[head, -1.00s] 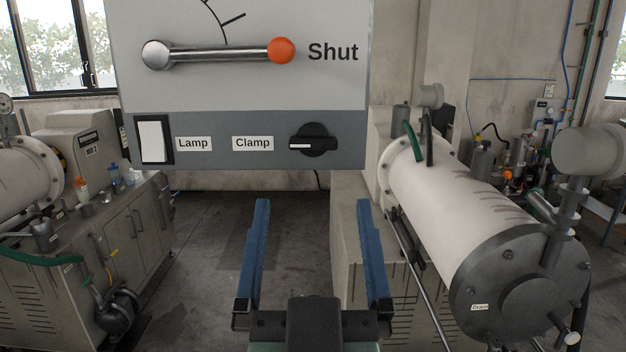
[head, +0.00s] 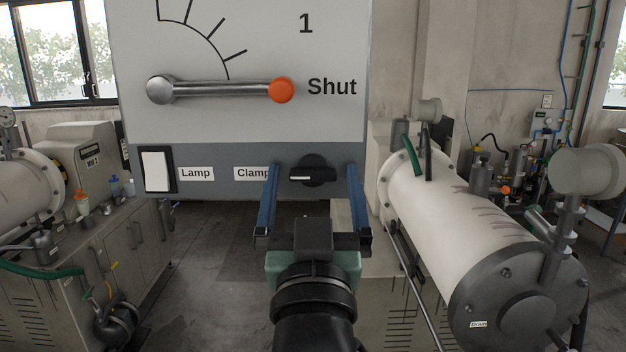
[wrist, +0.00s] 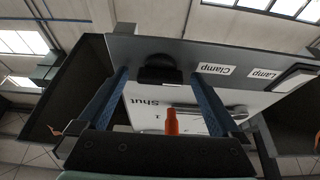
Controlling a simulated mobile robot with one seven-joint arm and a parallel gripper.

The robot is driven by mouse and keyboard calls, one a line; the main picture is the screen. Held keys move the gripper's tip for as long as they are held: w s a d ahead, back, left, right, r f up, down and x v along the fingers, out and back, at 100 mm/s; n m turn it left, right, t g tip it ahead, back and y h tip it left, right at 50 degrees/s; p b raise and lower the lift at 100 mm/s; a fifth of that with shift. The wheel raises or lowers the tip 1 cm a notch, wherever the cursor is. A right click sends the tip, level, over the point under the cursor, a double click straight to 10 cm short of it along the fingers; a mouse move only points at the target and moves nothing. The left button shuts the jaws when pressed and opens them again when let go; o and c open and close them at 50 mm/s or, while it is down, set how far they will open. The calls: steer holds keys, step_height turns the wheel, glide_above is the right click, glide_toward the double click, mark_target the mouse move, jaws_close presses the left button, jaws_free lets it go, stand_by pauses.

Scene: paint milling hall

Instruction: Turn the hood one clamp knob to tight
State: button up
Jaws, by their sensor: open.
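The hood panel's clamp knob (head: 314,171) is black and round with a bar grip. Its white mark points left, toward the "Clamp" label (head: 250,173); no tight marking is legible. My gripper (head: 314,167) is open, its blue fingers level with the knob, one to each side in the picture. The wrist view, upside down, also shows the knob (wrist: 160,69) between the fingertips (wrist: 160,73). Nothing is held. I cannot tell whether the fingers reach around the knob or stop short of it.
A lever with an orange ball (head: 281,90) points right to "Shut" above the knob. A white lamp switch (head: 157,170) is at the panel's left. A large pale cylinder (head: 450,205) stands close on the right. A cabinet machine (head: 105,230) stands left.

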steer(key=c, duration=1.4)
steer(key=shift+m, duration=0.3)
steer(key=m+h+b, duration=0.1)
steer(key=m+b, duration=0.1)
steer(key=m, duration=0.1)
steer(key=m+h+b, duration=0.2)
steer(key=m, duration=0.1)
steer(key=shift+a+f, duration=0.15)
steer(key=shift+a, duration=0.05)
steer(key=m+g+h+b, duration=0.1)
steer(key=m+b, duration=0.1)
steer(key=m, duration=0.1)
steer(key=m+g+h+b, duration=0.1)
steer(key=m+h, duration=0.1)
steer(key=m, duration=0.1)
steer(key=shift+m+b, duration=0.3)
steer(key=shift+b, duration=0.1)
steer(key=m+g+b, duration=0.1)
steer(key=m, duration=0.3)
steer(key=shift+a+r+g+h+b, duration=0.1)
steer(key=shift+r+g+h+b, duration=0.1)
steer(key=shift+g+h+b, duration=0.2)
steer(key=m+g, duration=0.1)
steer(key=m, duration=0.1)
steer(key=m+g, duration=0.1)
steer(key=m, duration=0.2)
steer(key=shift+r, duration=0.2)
